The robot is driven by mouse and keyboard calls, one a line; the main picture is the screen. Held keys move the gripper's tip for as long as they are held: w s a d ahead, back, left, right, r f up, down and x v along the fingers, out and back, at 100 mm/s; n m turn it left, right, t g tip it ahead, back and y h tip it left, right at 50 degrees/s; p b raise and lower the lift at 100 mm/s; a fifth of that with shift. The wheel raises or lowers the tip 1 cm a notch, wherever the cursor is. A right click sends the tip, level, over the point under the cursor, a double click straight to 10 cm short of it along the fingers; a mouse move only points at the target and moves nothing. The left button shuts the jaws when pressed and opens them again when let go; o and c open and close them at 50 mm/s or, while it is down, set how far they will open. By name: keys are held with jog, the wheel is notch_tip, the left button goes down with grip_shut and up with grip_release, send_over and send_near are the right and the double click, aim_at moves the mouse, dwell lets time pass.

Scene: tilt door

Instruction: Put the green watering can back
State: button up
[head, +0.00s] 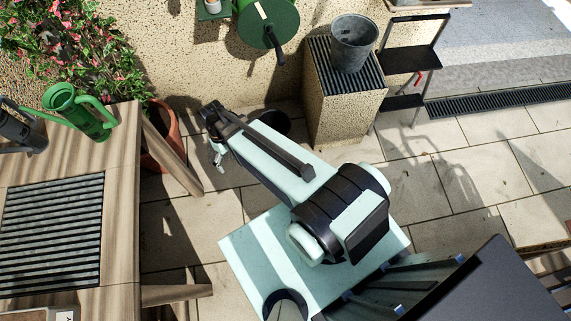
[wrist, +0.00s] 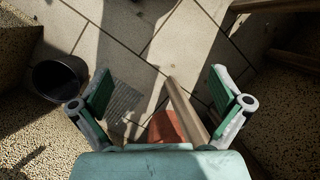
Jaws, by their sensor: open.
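The green watering can (head: 82,111) stands at the back right corner of the wooden table in the head view, with its handle on the right side. My gripper shows in the wrist view (wrist: 160,100) with its two green-padded fingers spread wide and nothing between them. In the head view my arm reaches up and left, and my gripper (head: 217,150) hangs over the paving, right of the table and apart from the can. The can is not visible in the wrist view.
A dark grey watering can (head: 22,130) stands left of the green one. The wooden table (head: 122,190) has a slatted grate (head: 52,231). A terracotta pot (head: 160,155) and a black bucket (wrist: 60,78) stand on the floor. A metal bucket (head: 353,43) sits on a stone plinth (head: 340,108).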

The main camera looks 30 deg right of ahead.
jog(key=s+d+f+m+g, duration=0.1)
jog(key=s+d+f, duration=0.1)
jog(key=s, duration=0.6)
jog(key=s+d+f+m+g, duration=0.1)
jog(key=s+d+f, duration=0.2)
jog(key=s, duration=0.5)
jog(key=s+d+f+m+g, duration=0.1)
jog(key=s+d+f+m, duration=0.1)
jog(key=s+f, duration=0.3)
jog(key=s+d, duration=0.1)
jog(key=s, duration=0.1)
jog(key=shift+s+d, duration=0.15)
jog(key=shift+s, duration=0.25)
